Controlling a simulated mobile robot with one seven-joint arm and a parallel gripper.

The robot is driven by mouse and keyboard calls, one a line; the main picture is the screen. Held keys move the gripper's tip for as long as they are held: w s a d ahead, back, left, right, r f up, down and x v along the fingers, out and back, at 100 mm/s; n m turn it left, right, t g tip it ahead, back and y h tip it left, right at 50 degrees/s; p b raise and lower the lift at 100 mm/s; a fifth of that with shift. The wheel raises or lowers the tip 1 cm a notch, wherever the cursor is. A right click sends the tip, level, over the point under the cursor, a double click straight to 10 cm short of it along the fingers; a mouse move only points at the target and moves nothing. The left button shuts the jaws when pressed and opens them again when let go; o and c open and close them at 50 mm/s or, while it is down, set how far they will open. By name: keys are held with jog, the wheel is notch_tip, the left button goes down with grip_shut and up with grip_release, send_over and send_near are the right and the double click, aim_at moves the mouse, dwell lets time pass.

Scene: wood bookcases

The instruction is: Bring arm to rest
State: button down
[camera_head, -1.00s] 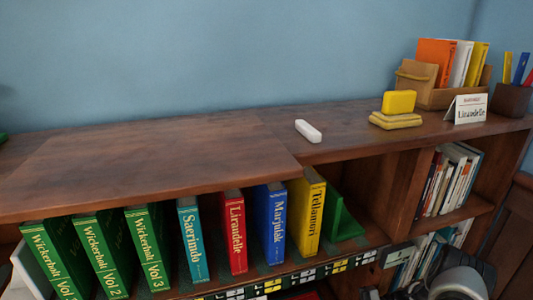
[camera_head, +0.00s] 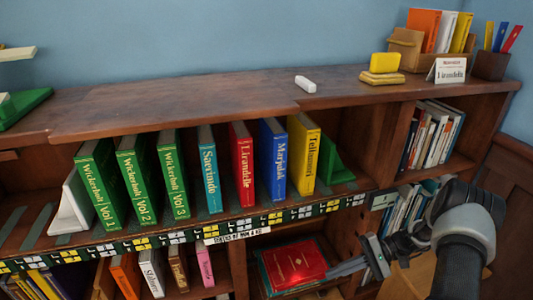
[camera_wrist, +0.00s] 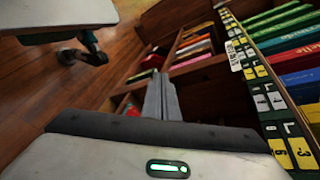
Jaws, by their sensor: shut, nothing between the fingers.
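My gripper (camera_head: 336,270) is at the lower right in the head view, in front of the bookcase's lower shelf. Its two grey fingers are together and point left, with nothing between them. In the wrist view the closed fingers (camera_wrist: 160,88) point away toward the lower shelves. My arm (camera_head: 463,235) comes up from the bottom right edge and bends down toward the gripper. From the head view, the fingers appear close to a red book (camera_head: 293,262) lying on the lower shelf; I cannot tell the gap.
The wooden bookcase (camera_head: 190,102) holds a row of upright books between a white bookend (camera_head: 75,205) and a green one (camera_head: 335,168). A white block (camera_head: 305,84) and yellow blocks (camera_head: 383,70) sit on top. Open floor (camera_wrist: 60,90) lies left in the wrist view.

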jog(key=s+a+r+n+h, duration=0.2)
jog(key=r+h, duration=0.2)
jog(key=r, duration=0.8)
jog(key=s+a+r+n+h, duration=0.15)
jog(key=r+h, duration=0.25)
jog(key=r, duration=0.7)
jog(key=s+a+r+n+t+h, duration=0.25)
jog(key=s+r+t+h, duration=0.45)
jog(key=s+r, duration=0.75)
notch_tip(320, 180, up, 25)
jog(key=y+p, duration=0.1)
jog(key=p, duration=2.5)
jog(key=shift+s+a+m+t+p, duration=0.3)
jog(key=shift+s+a+t, duration=0.05)
jog(key=shift+s+t, duration=0.05)
jog(key=shift+s+r, duration=0.1)
